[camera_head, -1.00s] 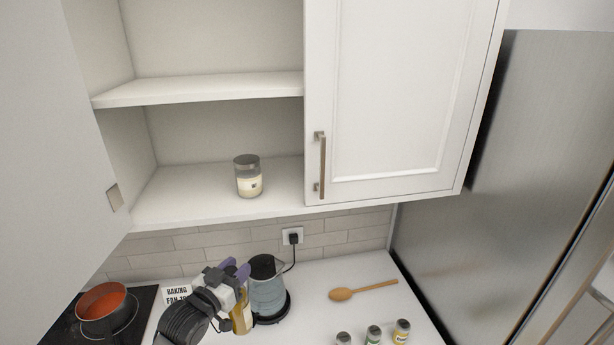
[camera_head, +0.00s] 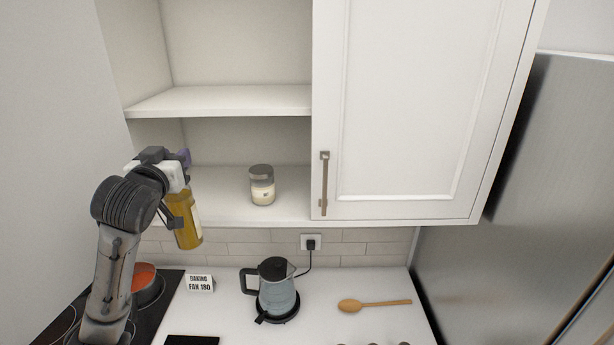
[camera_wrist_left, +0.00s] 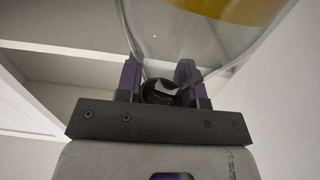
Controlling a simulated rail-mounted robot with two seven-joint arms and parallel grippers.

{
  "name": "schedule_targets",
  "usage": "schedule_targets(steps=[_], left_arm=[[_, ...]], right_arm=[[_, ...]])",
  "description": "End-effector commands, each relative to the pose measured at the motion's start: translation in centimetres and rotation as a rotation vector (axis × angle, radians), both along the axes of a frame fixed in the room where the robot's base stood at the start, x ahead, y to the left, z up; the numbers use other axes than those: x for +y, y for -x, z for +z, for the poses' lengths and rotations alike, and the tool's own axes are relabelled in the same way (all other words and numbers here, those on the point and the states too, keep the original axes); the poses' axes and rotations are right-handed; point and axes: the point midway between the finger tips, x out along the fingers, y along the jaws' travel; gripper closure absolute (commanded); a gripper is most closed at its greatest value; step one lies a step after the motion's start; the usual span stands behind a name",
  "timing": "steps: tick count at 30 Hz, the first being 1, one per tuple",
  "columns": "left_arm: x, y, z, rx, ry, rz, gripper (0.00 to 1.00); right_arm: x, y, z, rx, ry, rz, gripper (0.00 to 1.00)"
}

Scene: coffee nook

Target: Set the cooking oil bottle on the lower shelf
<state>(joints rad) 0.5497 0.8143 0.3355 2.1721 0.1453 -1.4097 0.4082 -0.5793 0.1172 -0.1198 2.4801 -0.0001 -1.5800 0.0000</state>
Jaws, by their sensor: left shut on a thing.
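The cooking oil bottle (camera_head: 186,222) is clear with yellow oil and a pale label. My left gripper (camera_head: 181,178) is shut on it and holds it up in front of the lower shelf (camera_head: 225,212), at the shelf's left part. In the left wrist view the bottle (camera_wrist_left: 205,35) fills the top, between the two fingers of the gripper (camera_wrist_left: 160,85). The lower shelf holds a jar with a grey lid (camera_head: 262,186), to the right of the bottle. My right gripper is not in view.
The upper shelf (camera_head: 220,101) is empty. A closed cabinet door with a handle (camera_head: 324,185) is right of the opening.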

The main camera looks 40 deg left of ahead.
Motion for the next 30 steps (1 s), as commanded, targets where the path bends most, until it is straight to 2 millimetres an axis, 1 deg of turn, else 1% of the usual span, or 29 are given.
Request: schedule_targets(steps=[1, 4, 8, 11, 21, 24, 30], left_arm=[[0.2, 0.4, 0.5, -0.004, -0.003, 0.01, 1.0], [0.4, 0.6, 0.8, -0.004, -0.002, 0.018, 1.0], [1.0, -0.1, 0.9, -0.002, 0.0, 0.02, 1.0], [1.9, -1.3, 1.0, -0.001, 0.001, 0.021, 1.0], [6.2, -7.1, 1.2, -0.001, -0.001, 0.02, 1.0], [7.2, -8.5, 1.2, -0.002, 0.0, 0.019, 1.0], [8.5, -10.3, 0.9, -0.003, -0.001, 0.018, 1.0]], right_arm=[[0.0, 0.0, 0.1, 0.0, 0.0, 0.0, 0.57], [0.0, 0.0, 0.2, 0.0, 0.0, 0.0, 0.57], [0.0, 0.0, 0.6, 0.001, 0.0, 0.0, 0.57], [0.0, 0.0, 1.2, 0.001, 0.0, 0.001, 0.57], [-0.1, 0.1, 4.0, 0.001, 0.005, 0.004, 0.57], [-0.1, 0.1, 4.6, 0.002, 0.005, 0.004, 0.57], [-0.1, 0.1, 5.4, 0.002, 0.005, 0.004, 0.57]])
